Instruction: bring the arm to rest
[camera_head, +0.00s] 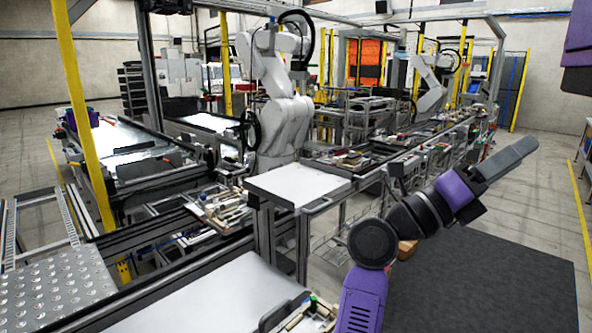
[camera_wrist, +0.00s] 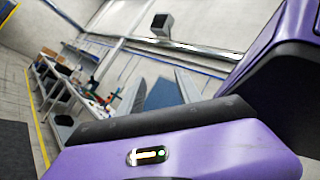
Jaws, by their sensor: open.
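My arm, purple and black, rises from the lower edge of the head view and stretches up and to the right. My gripper (camera_head: 511,158) is at its far end, with grey fingers pointing up and right above the floor. It holds nothing that I can see. In the wrist view my gripper (camera_wrist: 160,92) shows two grey fingers standing apart beyond the dark edge of the purple wrist housing, with only distant background between them.
A white-topped table (camera_head: 298,184) stands left of my arm, by a long conveyor line with fixtures (camera_head: 350,160). A white robot arm (camera_head: 285,125) stands behind it. A pallet fixture (camera_head: 312,312) lies at the front. A dark mat (camera_head: 485,285) and open floor lie right.

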